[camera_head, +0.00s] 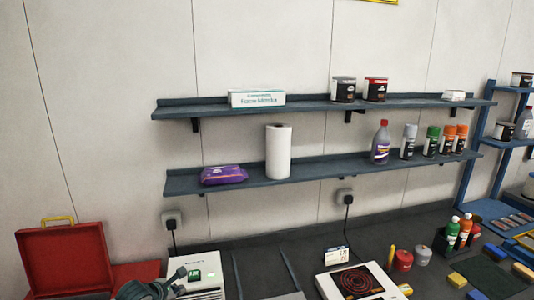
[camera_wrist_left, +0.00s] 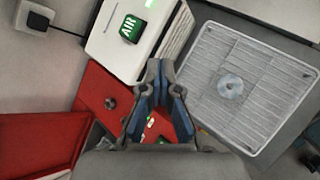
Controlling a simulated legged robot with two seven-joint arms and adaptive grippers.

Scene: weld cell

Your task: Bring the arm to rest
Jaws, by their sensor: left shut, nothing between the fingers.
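My left gripper (camera_head: 180,275) shows at the bottom left of the head view, in front of a white box with a green label. In the left wrist view the left gripper (camera_wrist_left: 160,66) has its blue-padded fingers together at the tips, with nothing held between them. It is above the red toolbox and close to the white box's lower edge in that view. The right gripper is not in view.
The open red toolbox (camera_head: 66,262) stands left of the white box (camera_head: 207,264). A grey panel with a round disc (camera_wrist_left: 230,87) lies right of the gripper. A hot plate (camera_head: 355,283) is farther right. Two shelves (camera_head: 330,168) hang behind the bench.

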